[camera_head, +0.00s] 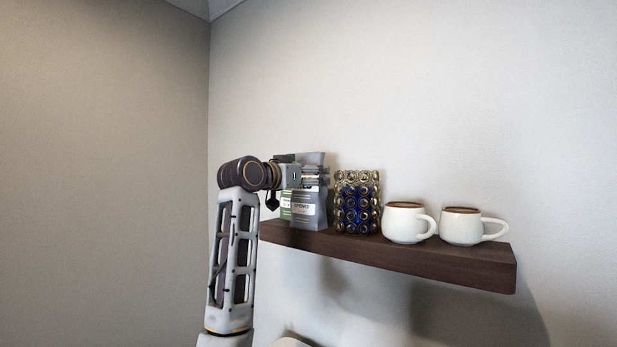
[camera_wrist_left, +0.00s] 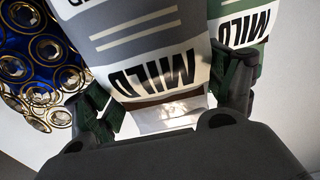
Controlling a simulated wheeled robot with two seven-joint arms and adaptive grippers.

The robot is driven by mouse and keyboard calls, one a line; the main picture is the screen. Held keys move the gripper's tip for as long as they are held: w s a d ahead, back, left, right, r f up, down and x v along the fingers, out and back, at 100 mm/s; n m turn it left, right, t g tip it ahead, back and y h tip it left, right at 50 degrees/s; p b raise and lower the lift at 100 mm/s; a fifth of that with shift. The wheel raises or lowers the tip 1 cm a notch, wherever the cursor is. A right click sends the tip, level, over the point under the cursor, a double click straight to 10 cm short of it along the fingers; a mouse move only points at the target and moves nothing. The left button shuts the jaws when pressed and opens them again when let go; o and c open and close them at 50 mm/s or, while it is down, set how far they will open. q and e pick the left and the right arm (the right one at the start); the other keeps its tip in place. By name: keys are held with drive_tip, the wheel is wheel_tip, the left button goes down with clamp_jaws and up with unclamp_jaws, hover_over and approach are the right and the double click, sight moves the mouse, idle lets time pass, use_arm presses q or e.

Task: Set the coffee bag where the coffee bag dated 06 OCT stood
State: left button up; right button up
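A grey coffee bag (camera_head: 308,222) with a white label reading OPENED stands at the left part of the shelf; its date is too small to read. A green coffee bag (camera_head: 285,212) is beside it to the left, partly hidden by my left gripper (camera_head: 318,176). In the left wrist view the grey bag (camera_wrist_left: 150,45), marked MILD upside down, lies between my left gripper's fingers (camera_wrist_left: 170,88). The fingers flank its upper part, but I cannot tell whether they press on it. The green bag (camera_wrist_left: 253,25), also marked MILD, is just beyond the right-hand finger. My right gripper is out of view.
Two white mugs (camera_head: 405,224) (camera_head: 462,228) stand farther right on the dark wooden shelf (camera_head: 430,262). The wall is close behind.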

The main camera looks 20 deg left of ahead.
use_arm(q)
drive_tip(key=shift+o, duration=1.3)
drive_tip(key=shift+r, duration=0.15)
drive_tip(key=shift+s+a, duration=0.2)
drive_tip(key=shift+s, duration=0.35)
drive_tip(key=b+v, duration=0.4)
drive_tip(key=v, duration=0.7)
